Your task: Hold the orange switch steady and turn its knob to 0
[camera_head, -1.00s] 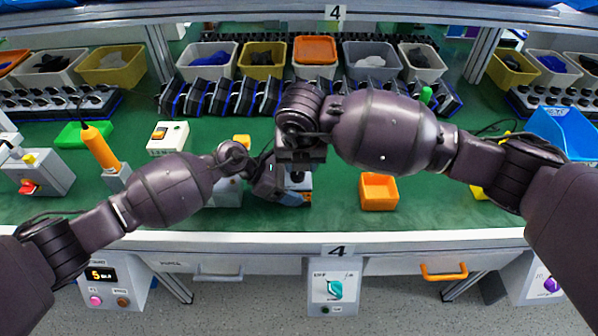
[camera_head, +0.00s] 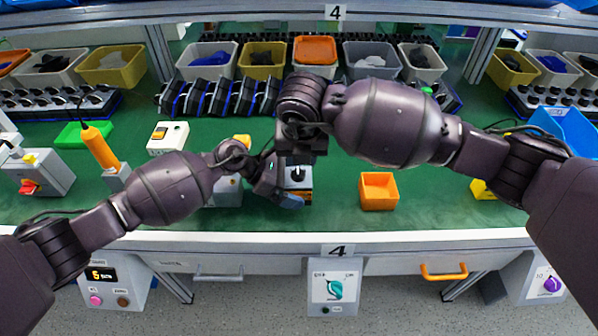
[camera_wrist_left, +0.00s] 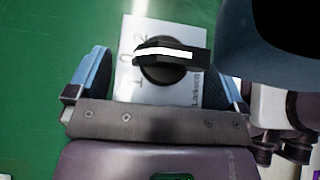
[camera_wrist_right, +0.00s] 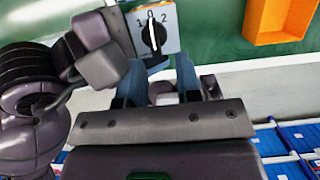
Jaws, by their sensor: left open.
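The orange switch (camera_head: 299,183) sits on the green bench near its front edge, with a pale face plate and a black knob; it also shows in the left wrist view (camera_wrist_left: 125,95). In the right wrist view, the knob (camera_wrist_right: 153,36) has its white line toward the 0 mark, between 1 and 2. My left gripper (camera_head: 282,190) is open, its blue fingers on either side of the switch; I cannot tell whether they touch it. My right gripper (camera_wrist_right: 160,65) is open and empty, pointing down above the switch, its fingertips apart from the knob.
An empty orange bin (camera_head: 378,207) stands right of the switch. A grey box (camera_head: 226,192) is to its left, partly behind my left arm. Bins and a row of dark switches line the back. The bench's front edge (camera_head: 400,241) is close.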

